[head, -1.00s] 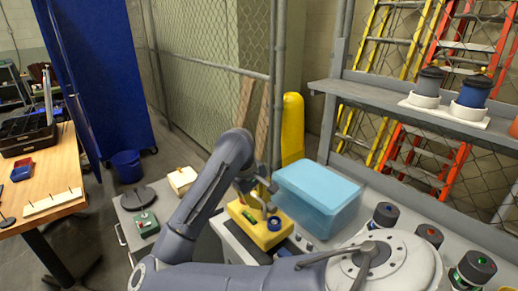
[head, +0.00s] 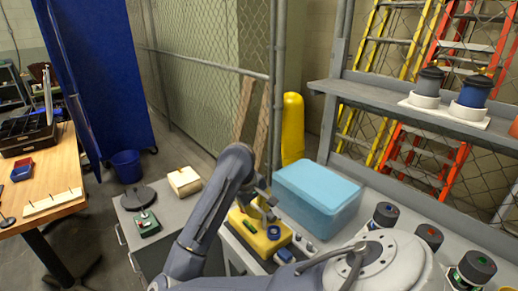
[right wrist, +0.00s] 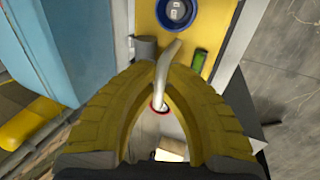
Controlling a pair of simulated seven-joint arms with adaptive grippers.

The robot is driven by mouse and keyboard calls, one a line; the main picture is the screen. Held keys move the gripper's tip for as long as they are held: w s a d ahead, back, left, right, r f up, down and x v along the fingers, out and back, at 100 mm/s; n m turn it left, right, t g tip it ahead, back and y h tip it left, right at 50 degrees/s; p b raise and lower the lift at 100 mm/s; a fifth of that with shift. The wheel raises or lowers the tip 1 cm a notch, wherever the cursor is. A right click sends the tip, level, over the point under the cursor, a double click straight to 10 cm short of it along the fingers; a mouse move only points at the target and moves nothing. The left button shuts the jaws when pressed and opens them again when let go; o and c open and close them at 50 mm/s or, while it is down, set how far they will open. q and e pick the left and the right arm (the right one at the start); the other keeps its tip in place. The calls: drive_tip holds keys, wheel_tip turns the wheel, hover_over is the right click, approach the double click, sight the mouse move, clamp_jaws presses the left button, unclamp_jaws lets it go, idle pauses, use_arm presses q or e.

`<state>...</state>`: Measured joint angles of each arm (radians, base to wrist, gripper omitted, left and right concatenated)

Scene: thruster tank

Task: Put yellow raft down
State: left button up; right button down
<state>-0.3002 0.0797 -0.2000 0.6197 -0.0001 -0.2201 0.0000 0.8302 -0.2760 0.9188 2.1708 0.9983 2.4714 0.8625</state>
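The yellow raft (head: 248,231) is a flat block carrying a blue ring (head: 273,232) and a small green piece. It is in the middle of the head view, just left of and in front of the light-blue tank (head: 318,195). My right gripper (head: 267,207) is over it. In the right wrist view, the fingers (right wrist: 168,72) close around a pale bent handle (right wrist: 163,78) rising from the raft (right wrist: 222,22). I cannot tell whether the raft's underside touches the surface below. My left gripper is not in view.
A grey cabinet (head: 163,250) at left holds a dark round base, a green item (head: 148,224) and a cream box (head: 184,181). Dark canisters (head: 385,215) stand at right on the bench. A shelf (head: 400,104) with jars is above. A wooden table (head: 60,165) is far left.

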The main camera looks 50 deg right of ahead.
drive_tip(key=c, duration=1.6)
unclamp_jaws()
drive_tip(key=shift+o, duration=0.2)
drive_tip(key=shift+r, duration=0.1)
drive_tip(key=v, duration=1.2)
drive_tip(key=shift+r, duration=0.1)
